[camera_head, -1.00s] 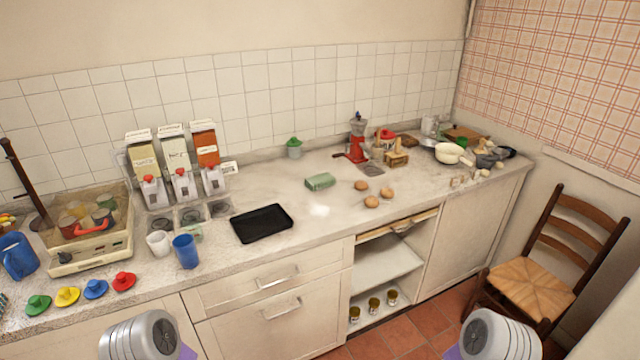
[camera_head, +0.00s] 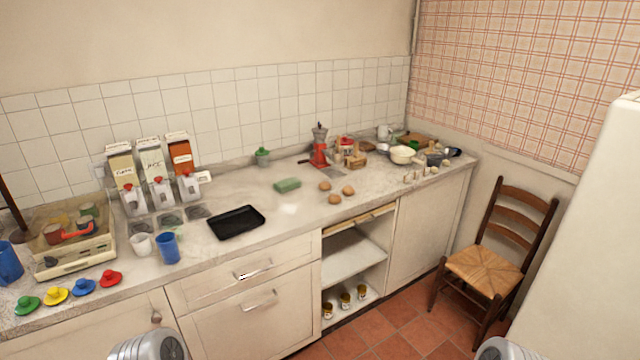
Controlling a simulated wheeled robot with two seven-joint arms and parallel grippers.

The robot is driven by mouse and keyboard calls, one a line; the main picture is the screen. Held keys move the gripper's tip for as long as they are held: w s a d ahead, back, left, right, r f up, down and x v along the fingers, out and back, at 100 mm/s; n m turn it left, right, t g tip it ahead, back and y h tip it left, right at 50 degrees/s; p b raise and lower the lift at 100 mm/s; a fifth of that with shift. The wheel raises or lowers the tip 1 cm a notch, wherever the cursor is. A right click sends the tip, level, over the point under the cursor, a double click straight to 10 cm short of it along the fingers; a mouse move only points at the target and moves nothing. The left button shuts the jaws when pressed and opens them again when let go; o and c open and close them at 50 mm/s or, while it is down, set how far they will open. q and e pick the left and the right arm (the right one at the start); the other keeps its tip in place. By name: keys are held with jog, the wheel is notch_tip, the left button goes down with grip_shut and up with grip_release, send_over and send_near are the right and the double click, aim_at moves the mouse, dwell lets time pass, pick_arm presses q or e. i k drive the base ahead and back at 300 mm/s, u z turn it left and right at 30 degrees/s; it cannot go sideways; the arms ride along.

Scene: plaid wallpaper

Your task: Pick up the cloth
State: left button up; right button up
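Nothing in view is plainly a cloth. A small green block (camera_head: 287,185) lies on the middle of the counter and could be a folded cloth or a sponge; I cannot tell which. A small whitish patch (camera_head: 290,209) is on the counter just in front of it and is too faint to name. Only grey rounded parts of my two arms show at the bottom edge, well away from the counter top. Neither of my grippers is in view.
The counter (camera_head: 262,218) holds a black tray (camera_head: 236,222), a blue cup (camera_head: 168,248), several brown eggs, dispensers, and a red grinder (camera_head: 319,150). A wooden chair (camera_head: 490,260) stands right of the cabinets. A tall white surface (camera_head: 585,235) rises at the right edge.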

aim_at(283, 186)
jog(key=z, duration=0.9)
jog(key=i, duration=1.9)
jog(key=u, duration=0.8)
